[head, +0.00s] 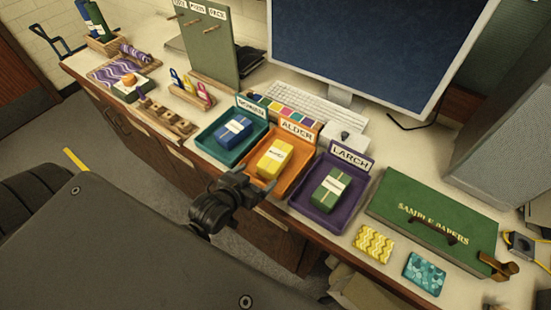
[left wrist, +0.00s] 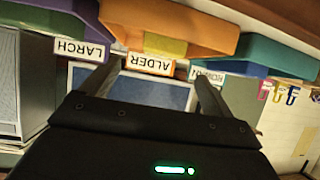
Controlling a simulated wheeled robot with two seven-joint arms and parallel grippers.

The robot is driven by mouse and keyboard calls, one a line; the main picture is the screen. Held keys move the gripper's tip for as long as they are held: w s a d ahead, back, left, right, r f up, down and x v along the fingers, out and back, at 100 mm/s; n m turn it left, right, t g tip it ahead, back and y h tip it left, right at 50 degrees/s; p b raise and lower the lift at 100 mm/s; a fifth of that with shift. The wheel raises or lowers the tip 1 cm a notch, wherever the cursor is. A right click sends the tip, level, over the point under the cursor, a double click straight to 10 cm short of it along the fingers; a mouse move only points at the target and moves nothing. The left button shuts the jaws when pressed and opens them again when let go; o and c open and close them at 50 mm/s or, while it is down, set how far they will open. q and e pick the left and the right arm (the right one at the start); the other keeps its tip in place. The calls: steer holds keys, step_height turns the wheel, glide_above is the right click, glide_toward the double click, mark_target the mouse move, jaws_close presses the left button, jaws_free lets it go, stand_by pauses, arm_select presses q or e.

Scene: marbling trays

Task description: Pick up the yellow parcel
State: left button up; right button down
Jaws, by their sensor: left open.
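The yellow parcel (head: 275,158), with a pale label, lies in the orange tray (head: 259,181) marked ALDER. My left gripper (head: 254,185) is open and empty at the near side of this tray, apart from the parcel. In the left wrist view the picture is upside down. The open fingers (left wrist: 155,68) point toward the ALDER sign, with the orange tray (left wrist: 215,30) beyond and a yellow patch of the parcel (left wrist: 165,46) partly showing. My right gripper is not in view.
A teal tray (head: 204,143) with a blue parcel (head: 233,129) stands left, a purple tray (head: 308,207) with a green parcel (head: 332,190) right. Behind are a keyboard (head: 300,103) and monitor (head: 375,45). A green case (head: 400,217) lies farther right.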

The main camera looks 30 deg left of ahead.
mark_target(274, 157)
arm_select(q)
steer(key=shift+t, duration=0.4)
steer(key=x, duration=0.3)
steer(key=r+p+x, duration=0.1)
steer(key=x, duration=0.2)
steer(key=shift+w, duration=0.4)
steer(key=shift+w+p, duration=0.4)
steer(key=shift+p, duration=0.15)
steer(key=p+x, duration=0.1)
steer(key=x, duration=0.2)
steer(key=shift+w+a+f, duration=0.15)
steer(key=shift+f, duration=0.15)
steer(key=shift+w+f, duration=0.25)
steer(key=shift+w, duration=0.1)
steer(key=c, duration=1.3)
steer(key=shift+r, duration=0.1)
